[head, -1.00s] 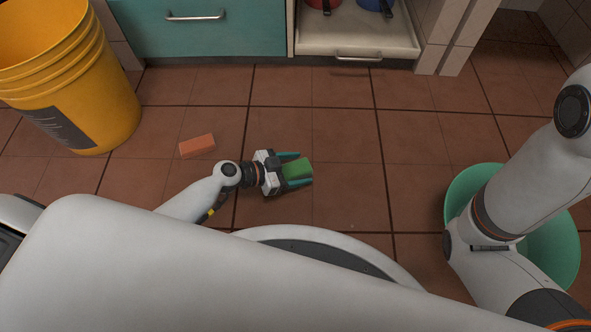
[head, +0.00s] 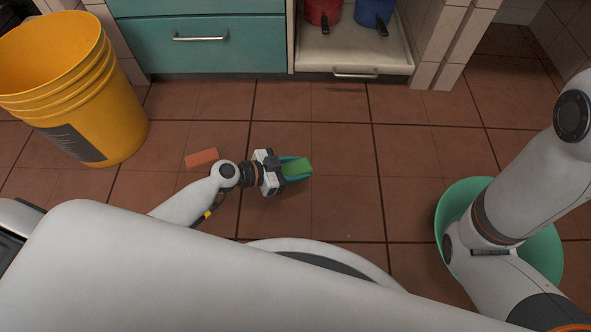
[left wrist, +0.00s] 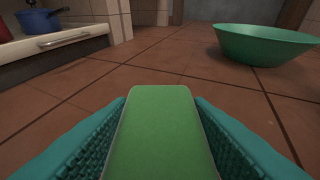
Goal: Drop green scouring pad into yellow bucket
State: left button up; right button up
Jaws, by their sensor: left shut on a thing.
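The green scouring pad (head: 297,168) is between the teal fingers of my left gripper (head: 296,169), low over the tiled floor in the middle of the head view. In the left wrist view the pad (left wrist: 155,135) fills the space between both fingers, and the gripper is shut on it. The yellow bucket (head: 112,125) stands upright at the upper left of the head view, open at the top, well to the left of my left gripper. My right gripper is out of view; only my right arm shows at the right.
An orange sponge (head: 202,158) lies on the floor between the bucket and my left gripper. A green basin (head: 545,255) stands at the right, partly behind my right arm; it also shows in the left wrist view (left wrist: 262,47). Teal drawers (head: 215,50) and a low shelf with pots stand at the back.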

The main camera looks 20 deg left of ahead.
pick_arm(q)
jog(key=shift+r+p, duration=0.45)
jog(key=shift+r, duration=0.85)
